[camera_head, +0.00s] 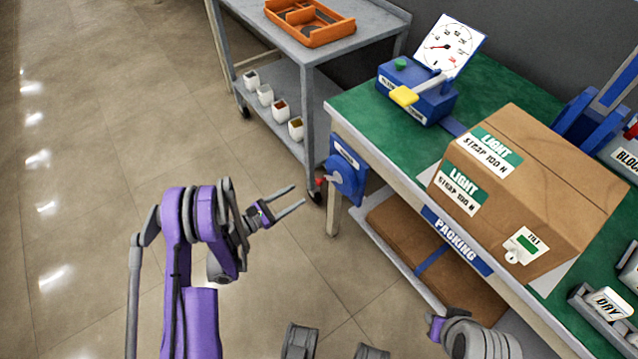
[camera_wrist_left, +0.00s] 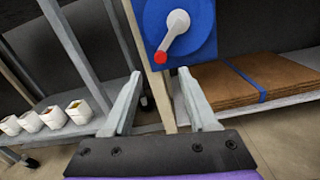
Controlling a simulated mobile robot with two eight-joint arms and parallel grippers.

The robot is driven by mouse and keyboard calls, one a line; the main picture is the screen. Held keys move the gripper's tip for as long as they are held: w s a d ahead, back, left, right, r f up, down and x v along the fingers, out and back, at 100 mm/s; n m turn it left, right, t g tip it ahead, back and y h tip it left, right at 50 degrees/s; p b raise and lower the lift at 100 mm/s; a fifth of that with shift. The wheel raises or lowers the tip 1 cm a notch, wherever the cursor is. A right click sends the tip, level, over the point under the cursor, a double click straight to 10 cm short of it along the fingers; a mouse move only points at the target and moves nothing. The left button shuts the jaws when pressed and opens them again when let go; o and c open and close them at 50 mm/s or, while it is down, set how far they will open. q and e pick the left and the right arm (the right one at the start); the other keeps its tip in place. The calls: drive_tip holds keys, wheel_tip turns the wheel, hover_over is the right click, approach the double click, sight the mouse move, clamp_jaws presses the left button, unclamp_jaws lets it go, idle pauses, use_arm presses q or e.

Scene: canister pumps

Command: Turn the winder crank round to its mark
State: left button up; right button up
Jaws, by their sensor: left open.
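The winder (camera_head: 348,178) is a blue unit on the left end of the packing table, with a white label above it. Its grey crank (camera_head: 333,181) ends in a red knob (camera_head: 320,183). In the left wrist view the crank (camera_wrist_left: 177,36) slants down-left from its hub to the red knob (camera_wrist_left: 160,57). My left gripper (camera_head: 299,195) is open and empty, pointing at the winder. In the left wrist view the knob appears just beyond and between the fingertips (camera_wrist_left: 160,75), apart from both. I cannot make out the mark. My right gripper's fingers do not show.
The packing table (camera_head: 375,120) bears a large carton (camera_head: 530,185) and a blue device with a dial (camera_head: 450,47). Flat cardboard (camera_head: 440,260) lies on its lower shelf. A grey cart (camera_head: 345,47) with an orange tray (camera_head: 310,22) stands behind. Floor to the left is clear.

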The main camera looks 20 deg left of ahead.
sight(317, 182)
use_arm(q)
drive_tip(key=x, duration=1)
drive_tip(key=shift+r, duration=0.1)
clamp_jaws()
idle(1.1)
